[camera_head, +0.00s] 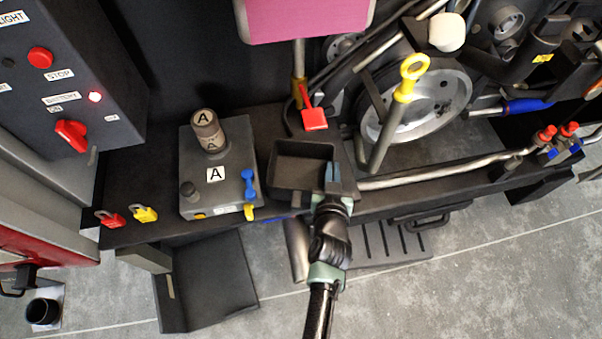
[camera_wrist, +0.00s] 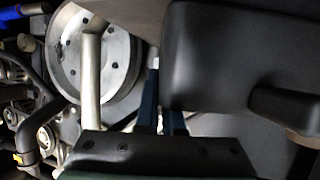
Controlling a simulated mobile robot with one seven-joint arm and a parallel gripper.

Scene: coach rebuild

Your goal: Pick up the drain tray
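A dark, open, rectangular tray (camera_head: 303,168), which I take for the drain tray, sits on the black bench left of the large metal wheel. My gripper (camera_head: 334,178) is at the tray's right end, its blue fingers pointing away from me. In the wrist view the tray (camera_wrist: 215,85) is a large dark box at the right. The blue fingers (camera_wrist: 161,108) stand slightly apart at its left edge, and the tray hides part of the right finger. I cannot tell whether the fingers clamp its wall.
A grey box marked A (camera_head: 216,174) stands left of the tray. A yellow-ringed handle (camera_head: 412,75) and the metal wheel (camera_head: 440,100) are close on the right, with a metal pipe (camera_head: 430,174) beside my gripper. A slatted grey piece (camera_head: 385,243) lies below the bench.

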